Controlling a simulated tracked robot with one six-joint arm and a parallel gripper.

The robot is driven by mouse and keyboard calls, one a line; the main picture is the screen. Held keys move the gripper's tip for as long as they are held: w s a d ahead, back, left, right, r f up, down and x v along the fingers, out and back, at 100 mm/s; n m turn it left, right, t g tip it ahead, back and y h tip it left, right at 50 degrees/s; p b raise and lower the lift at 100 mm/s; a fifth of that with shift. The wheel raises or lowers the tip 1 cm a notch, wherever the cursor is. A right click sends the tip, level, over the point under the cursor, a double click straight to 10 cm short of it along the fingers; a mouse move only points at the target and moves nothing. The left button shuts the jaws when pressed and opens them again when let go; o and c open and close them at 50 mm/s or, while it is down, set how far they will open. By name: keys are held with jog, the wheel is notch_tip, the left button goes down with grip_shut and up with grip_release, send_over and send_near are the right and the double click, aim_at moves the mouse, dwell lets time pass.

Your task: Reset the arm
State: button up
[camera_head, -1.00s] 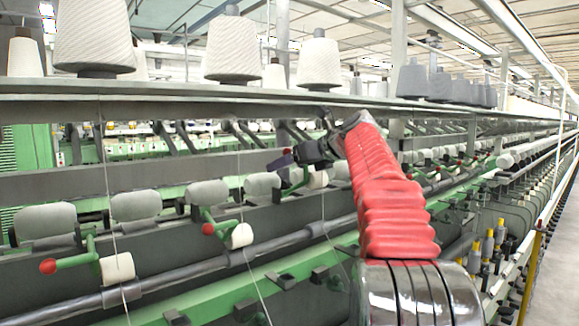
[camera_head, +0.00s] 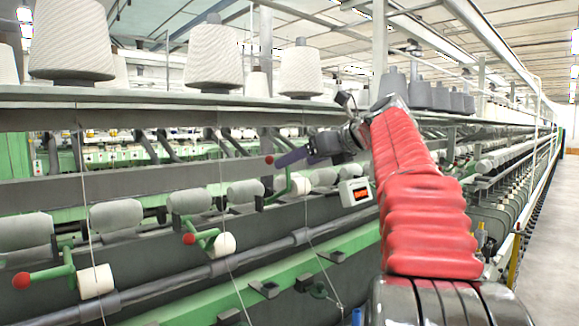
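My arm in its red ribbed sleeve (camera_head: 424,205) rises from the lower right and leans in front of the spinning frame. My gripper (camera_head: 290,158) is at the end of the dark wrist, pointing left, in front of the machine below the shelf of cones. Its fingers are dark purple-grey and small in the view. I cannot tell whether they are open or shut, and I see nothing held in them.
The spinning frame's green rail (camera_head: 290,280) and red-tipped green levers (camera_head: 45,275) are near the arm. White yarn cones (camera_head: 213,60) stand on a shelf above. A small box with a lit orange display (camera_head: 355,192) is below the wrist. A clear aisle (camera_head: 548,235) runs at the right.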

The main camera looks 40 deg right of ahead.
jog(key=shift+v, duration=1)
